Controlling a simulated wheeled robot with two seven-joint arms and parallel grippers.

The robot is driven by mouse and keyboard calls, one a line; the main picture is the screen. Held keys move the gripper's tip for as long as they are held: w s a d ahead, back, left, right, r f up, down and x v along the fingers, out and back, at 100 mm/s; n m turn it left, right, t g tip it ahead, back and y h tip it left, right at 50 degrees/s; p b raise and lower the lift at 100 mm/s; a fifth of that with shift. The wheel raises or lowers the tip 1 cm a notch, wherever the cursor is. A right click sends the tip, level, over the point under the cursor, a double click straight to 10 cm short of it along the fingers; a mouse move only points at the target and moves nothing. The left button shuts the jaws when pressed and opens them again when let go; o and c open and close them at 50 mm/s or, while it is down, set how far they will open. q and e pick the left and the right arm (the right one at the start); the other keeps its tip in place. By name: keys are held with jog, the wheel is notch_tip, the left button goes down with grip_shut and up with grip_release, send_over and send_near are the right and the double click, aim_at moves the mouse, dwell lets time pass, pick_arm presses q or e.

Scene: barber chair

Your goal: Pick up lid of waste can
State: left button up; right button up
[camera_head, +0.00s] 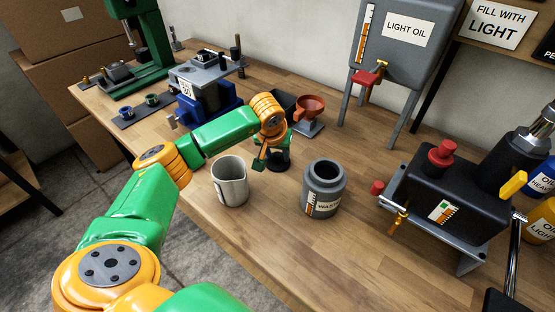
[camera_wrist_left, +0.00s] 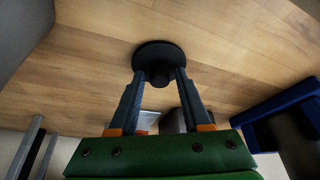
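The waste can (camera_head: 324,192) is a grey container labelled "WASTE" with its top uncovered, standing on the wooden table. A round black lid (camera_head: 279,164) with a knob lies on the table behind and left of the can. My left gripper (camera_head: 272,156) is over the lid, pointing down. In the left wrist view, the lid (camera_wrist_left: 158,50) is just ahead of the fingertips. The open fingers of my left gripper (camera_wrist_left: 159,75) stand on both sides of the knob, with small gaps visible. My right gripper is not in view.
A grey measuring cup (camera_head: 230,183) stands left of the can. A red funnel (camera_head: 310,108) is behind the lid. A black machine (camera_head: 445,195) stands at right, and a light oil tank (camera_head: 405,40) at the back. The table front is clear.

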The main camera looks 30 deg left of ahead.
pick_arm(q)
grip_shut()
jog(key=shift+r, duration=0.1)
